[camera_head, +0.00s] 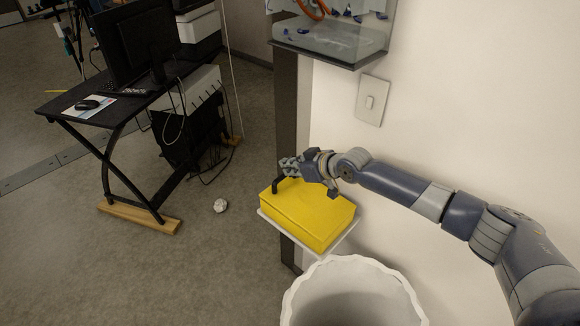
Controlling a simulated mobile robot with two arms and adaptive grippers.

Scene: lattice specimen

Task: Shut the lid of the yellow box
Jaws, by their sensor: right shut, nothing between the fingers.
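The yellow box (308,214) sits on a small pale shelf (345,238) against the wall. Its top face looks flat, with the lid apparently down on the box; I cannot make out whether a thin gap remains along its edge. My right gripper (281,182) is shut and empty, at the far left part of the box's top. Its fingertips point down and look close to or touching the box there; contact cannot be told. The gripper and wrist hide part of the box's back edge. My left gripper is not in view.
A white bin (352,290) with a wavy rim stands just below the shelf. A clear wall-mounted case (330,38) hangs above, with a light switch (372,101) near it. A black desk (75,103) stands left; open floor lies between.

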